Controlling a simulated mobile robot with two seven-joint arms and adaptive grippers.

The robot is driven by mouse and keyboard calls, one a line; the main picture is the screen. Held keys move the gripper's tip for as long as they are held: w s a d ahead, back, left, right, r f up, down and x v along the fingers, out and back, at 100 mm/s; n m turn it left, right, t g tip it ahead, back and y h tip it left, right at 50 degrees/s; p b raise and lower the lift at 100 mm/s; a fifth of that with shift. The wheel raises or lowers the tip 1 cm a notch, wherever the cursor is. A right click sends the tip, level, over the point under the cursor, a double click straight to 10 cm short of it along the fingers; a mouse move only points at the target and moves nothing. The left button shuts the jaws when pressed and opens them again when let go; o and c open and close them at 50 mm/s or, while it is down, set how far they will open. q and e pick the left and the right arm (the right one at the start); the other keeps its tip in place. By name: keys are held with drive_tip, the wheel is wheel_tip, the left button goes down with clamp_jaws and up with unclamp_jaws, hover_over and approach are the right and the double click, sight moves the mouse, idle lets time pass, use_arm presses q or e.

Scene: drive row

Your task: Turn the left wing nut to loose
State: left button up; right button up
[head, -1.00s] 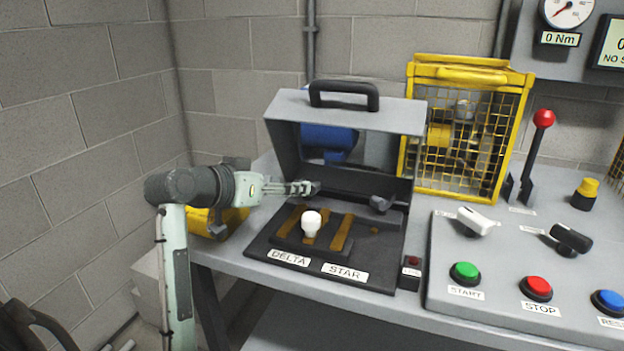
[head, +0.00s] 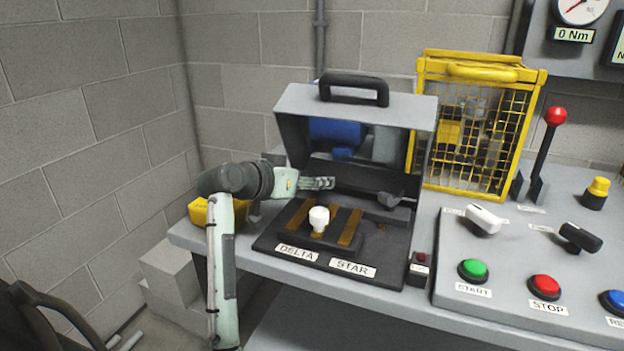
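The terminal box (head: 262,243) stands open on the bench, its handled cover (head: 300,103) raised. Inside are brass link bars (head: 350,228), a white knob (head: 319,219) and the labels DELTA and STAR. A dark grey wing nut (head: 390,199) shows at the right of the box. My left gripper (head: 326,183) reaches in from the left at the box's left side, its fingers level. The left wing nut is not clearly visible; the fingers cover the place where a dark part showed earlier. The finger gap cannot be made out. My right gripper is not in view.
A yellow mesh cage (head: 428,125) stands behind the box to the right. A red-knobbed lever (head: 551,135) and a control panel (head: 450,262) with buttons and switches are at the right. A small red-topped block (head: 420,268) sits close to the box's right corner.

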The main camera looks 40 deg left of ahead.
use_arm(q)
drive_tip(key=shift+c, duration=0.8)
drive_tip(key=shift+d+n+y, duration=0.15)
drive_tip(key=shift+n+y, duration=0.55)
drive_tip(key=shift+y, duration=0.2)
drive_tip(key=shift+n+y, duration=0.9)
drive_tip(key=shift+y, duration=0.1)
drive_tip(key=o, duration=0.9)
drive_tip(key=shift+v, duration=3.75)
